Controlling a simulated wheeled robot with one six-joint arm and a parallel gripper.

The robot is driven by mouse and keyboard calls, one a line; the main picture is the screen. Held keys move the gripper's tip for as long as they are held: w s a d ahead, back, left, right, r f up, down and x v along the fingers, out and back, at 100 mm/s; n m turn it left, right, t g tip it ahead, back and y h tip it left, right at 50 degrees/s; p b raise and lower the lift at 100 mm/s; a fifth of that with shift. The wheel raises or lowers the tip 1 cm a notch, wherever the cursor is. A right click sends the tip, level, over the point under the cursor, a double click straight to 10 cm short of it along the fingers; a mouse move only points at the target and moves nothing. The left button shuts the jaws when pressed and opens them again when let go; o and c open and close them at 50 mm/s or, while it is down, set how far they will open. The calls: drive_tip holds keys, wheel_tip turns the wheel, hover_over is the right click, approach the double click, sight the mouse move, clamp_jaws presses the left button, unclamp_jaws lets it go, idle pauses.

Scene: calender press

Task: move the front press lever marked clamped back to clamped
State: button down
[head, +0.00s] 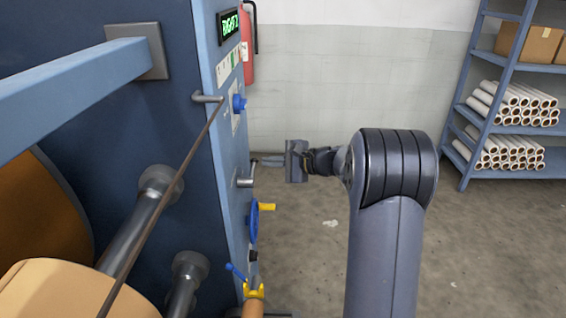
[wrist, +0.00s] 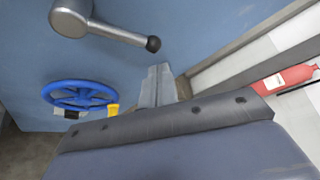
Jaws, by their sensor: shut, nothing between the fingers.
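A silver press lever (head: 246,181) with a dark end sticks out of the blue side panel of the press. In the wrist view the lever (wrist: 118,34) shows a round hub at upper left and an arm slanting down right to a black ball knob. My gripper (head: 268,160) is in front of the panel, a little above and right of this lever in the head view. Its fingers (wrist: 159,85) are shut and empty, with a small gap in the picture between them and the knob. Any marking for clamped cannot be read.
A blue handwheel (head: 253,222) with a yellow handle sits below the lever. A blue knob (head: 239,103) and green display (head: 229,24) are above. A red extinguisher (head: 247,50) hangs behind. Floor is clear towards the shelf (head: 470,110) of rolls.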

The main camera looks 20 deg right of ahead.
drive_tip(key=shift+s+a+r, duration=0.15)
drive_tip(key=shift+a, duration=0.15)
idle(0.4)
drive_tip(key=shift+r+b, duration=0.25)
drive_tip(key=shift+b, duration=0.15)
drive_tip(key=shift+s+r+n+t+b, duration=0.1)
drive_tip(key=shift+r+n+t+b, duration=0.15)
drive_tip(key=shift+n, duration=0.25)
drive_tip(key=shift+s+r+b, duration=0.1)
drive_tip(key=shift+r+b, duration=0.25)
drive_tip(key=shift+b, duration=0.05)
drive_tip(key=s+a+r, duration=0.1)
drive_tip(key=s+r, duration=0.3)
drive_tip(key=shift+s+a+r, duration=0.35)
drive_tip(key=shift+s+r, duration=0.05)
